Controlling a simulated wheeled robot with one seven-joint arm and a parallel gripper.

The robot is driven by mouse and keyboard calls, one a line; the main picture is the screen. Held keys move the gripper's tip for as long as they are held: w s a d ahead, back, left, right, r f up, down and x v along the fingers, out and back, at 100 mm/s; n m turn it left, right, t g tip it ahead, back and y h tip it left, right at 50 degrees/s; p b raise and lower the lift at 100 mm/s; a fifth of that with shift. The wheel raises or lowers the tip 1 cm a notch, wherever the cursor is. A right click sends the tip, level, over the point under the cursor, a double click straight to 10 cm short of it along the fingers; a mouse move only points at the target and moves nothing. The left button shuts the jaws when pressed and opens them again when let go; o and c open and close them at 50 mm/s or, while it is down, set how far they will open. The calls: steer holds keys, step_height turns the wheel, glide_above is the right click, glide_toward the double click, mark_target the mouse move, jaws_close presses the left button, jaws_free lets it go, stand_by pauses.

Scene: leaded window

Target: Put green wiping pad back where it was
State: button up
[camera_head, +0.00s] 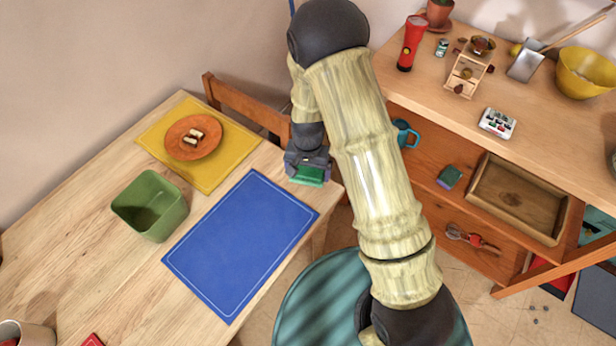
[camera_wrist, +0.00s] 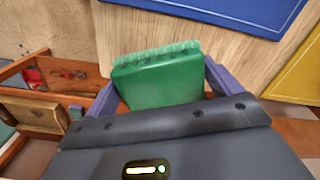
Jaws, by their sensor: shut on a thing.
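The green wiping pad (camera_head: 308,176) is in my gripper (camera_head: 308,170), at the right edge of the light wooden table. In the wrist view, the green pad (camera_wrist: 158,80) sits between the two purple fingers of my gripper (camera_wrist: 160,85), which is shut on it. The pad is beside the corner of the blue mat (camera_head: 240,245). I cannot tell whether it touches the table. Its upper part is hidden by my gripper in the head view.
A green bin (camera_head: 150,205) and a yellow mat (camera_head: 180,125) with an orange plate (camera_head: 193,137) are on the table. A chair (camera_head: 240,103) stands behind. At right, a sideboard holds a red torch (camera_head: 411,43), a yellow bowl (camera_head: 588,72) and, on its shelf, a green and purple sponge (camera_head: 449,177) beside a wooden tray (camera_head: 515,200).

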mark_target(308, 179)
steer(key=shift+f, duration=1.9)
steer(key=shift+f, duration=0.15)
steer(key=o, duration=0.9)
steer(key=shift+c, duration=0.2)
step_height(308, 179, up, 12)
steer(key=shift+r+b, duration=0.15)
steer(key=shift+b, duration=0.15)
